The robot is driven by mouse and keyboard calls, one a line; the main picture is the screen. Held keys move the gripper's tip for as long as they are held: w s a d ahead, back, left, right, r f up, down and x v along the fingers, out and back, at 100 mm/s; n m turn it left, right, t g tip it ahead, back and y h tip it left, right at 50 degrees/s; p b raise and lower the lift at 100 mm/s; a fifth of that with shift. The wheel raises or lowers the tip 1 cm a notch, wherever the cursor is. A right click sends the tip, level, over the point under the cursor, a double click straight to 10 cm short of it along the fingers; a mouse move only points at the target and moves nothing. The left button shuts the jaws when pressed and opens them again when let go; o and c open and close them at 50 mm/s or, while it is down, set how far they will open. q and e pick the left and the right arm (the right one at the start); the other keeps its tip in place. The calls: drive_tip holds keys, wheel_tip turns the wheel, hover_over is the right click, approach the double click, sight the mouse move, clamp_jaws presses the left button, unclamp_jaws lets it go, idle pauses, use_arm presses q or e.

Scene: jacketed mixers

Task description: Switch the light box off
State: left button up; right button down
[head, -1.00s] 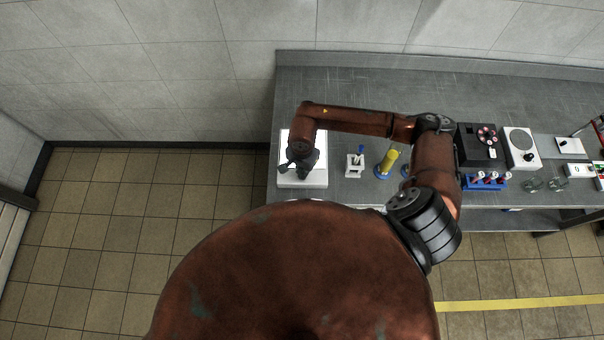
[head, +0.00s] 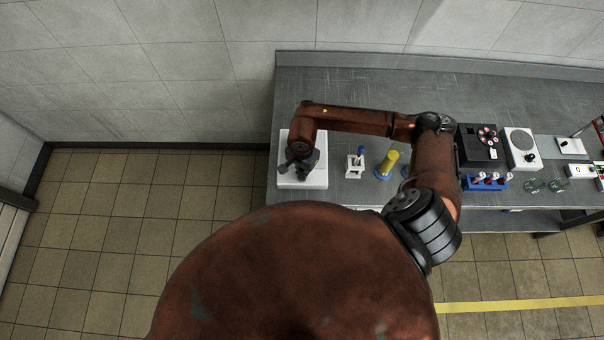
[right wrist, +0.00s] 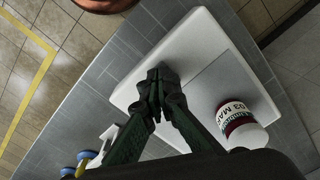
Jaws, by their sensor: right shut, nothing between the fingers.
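The light box (head: 315,177) is a white slab at the left end of the bench. Its panel looks grey and unlit in the head view, and also in the right wrist view (right wrist: 222,82). A jar (right wrist: 239,125) with dark red contents and a "03 MAR" label is on the panel. My right gripper (head: 292,167) is shut and empty over the front part of the box. Its fingertips (right wrist: 158,78) are at or just above the white border; contact cannot be told. The switch is not visible, perhaps hidden by the fingers. My left gripper is out of view.
Right of the box on the bench (head: 360,90) stand a small white holder with a blue-topped item (head: 356,162), a yellow cylinder on a blue base (head: 387,165), a blue tube rack (head: 487,182) and a black device (head: 478,146). The bench behind is clear.

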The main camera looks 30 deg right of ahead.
drive_tip(key=shift+r+p, duration=1)
drive_tip(key=shift+r, duration=2.05)
drive_tip(key=shift+s+f, duration=0.1)
